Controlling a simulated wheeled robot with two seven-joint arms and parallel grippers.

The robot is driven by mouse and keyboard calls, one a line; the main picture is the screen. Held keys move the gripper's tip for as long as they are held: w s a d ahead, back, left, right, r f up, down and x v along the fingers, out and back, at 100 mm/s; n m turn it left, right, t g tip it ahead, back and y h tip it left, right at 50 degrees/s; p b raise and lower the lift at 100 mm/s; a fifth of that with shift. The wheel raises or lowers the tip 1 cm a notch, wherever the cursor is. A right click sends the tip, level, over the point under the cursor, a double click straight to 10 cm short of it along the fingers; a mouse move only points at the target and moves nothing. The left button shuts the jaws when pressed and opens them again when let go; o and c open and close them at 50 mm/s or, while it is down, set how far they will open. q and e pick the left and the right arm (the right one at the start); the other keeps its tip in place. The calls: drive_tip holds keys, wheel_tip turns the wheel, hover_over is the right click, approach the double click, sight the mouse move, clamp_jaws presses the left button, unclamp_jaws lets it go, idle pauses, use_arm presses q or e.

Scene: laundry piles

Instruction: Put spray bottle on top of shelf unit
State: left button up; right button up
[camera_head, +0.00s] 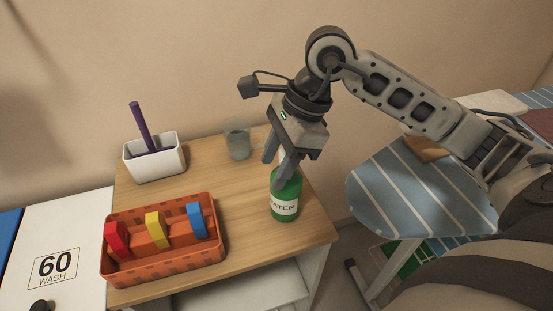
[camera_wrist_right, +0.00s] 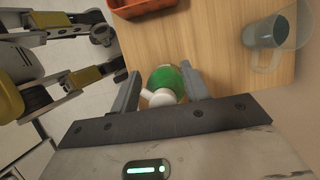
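The green spray bottle (camera_head: 285,203) with a white label stands upright on the wooden top of the shelf unit (camera_head: 245,252), near its right side. In the right wrist view its green body (camera_wrist_right: 166,78) and white head show between the fingers. My right gripper (camera_head: 280,163) points down from above with its fingers on either side of the bottle's upper part. In the right wrist view the right gripper (camera_wrist_right: 158,92) looks open, with a gap at the left finger; contact at the right finger is unclear. My left gripper is out of view.
An orange basket (camera_head: 168,276) with coloured blocks stands at the front left of the top. A white pot (camera_head: 157,166) with a purple handle and a grey cup (camera_head: 238,143) stand at the back. A striped ironing board (camera_head: 385,185) is at the right.

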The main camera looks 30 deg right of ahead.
drive_tip(key=shift+r, duration=0.1)
drive_tip(key=shift+r+p, duration=0.25)
drive_tip(key=shift+p, duration=0.15)
drive_tip(key=v, duration=1.1)
drive_tip(key=shift+d+r+b, duration=0.25)
drive_tip(key=shift+r+b, duration=0.05)
